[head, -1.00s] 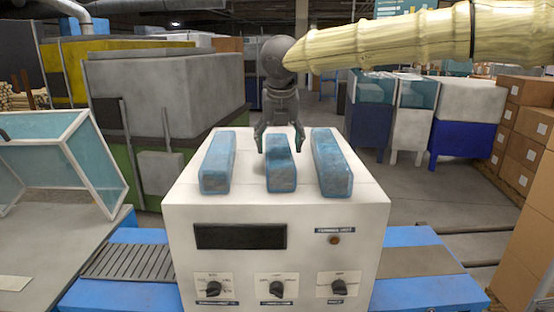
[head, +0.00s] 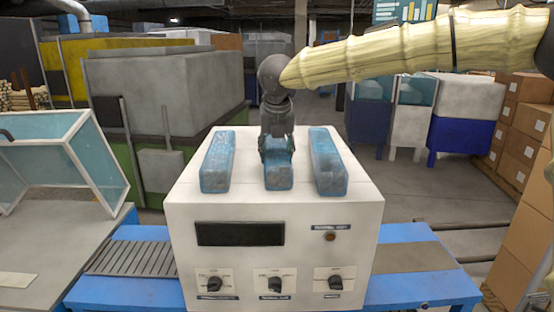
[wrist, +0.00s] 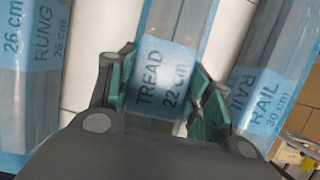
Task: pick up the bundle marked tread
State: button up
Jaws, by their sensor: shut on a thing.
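Three blue-wrapped bundles lie side by side on top of a white machine housing (head: 350,195). The middle one, the tread bundle (head: 279,178), reads "TREAD 22 cm" in the wrist view (wrist: 165,75). My gripper (head: 277,150) is above it, pointing down, with its fingers shut on the bundle's two sides. In the wrist view the green finger pads flank the label. The bundle still appears to rest on the housing. The rung bundle (head: 217,160) is on the left, labelled "RUNG 26 cm" (wrist: 45,55). The rail bundle (head: 327,162) is on the right, labelled "RAIL 30 cm" (wrist: 265,90).
The housing's front has a dark display (head: 240,234) and several knobs. It stands over a blue-framed conveyor (head: 130,265). A clear-panelled guard (head: 60,160) is at the left, and cardboard boxes (head: 520,125) are stacked at the right. Narrow gaps separate the bundles.

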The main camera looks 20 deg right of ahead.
aim_at(276, 150)
jog(key=shift+d+f, duration=0.1)
notch_tip(276, 150, up, 10)
jog(key=shift+f+b, duration=0.2)
jog(key=shift+b, duration=1)
jog(key=shift+r, duration=0.2)
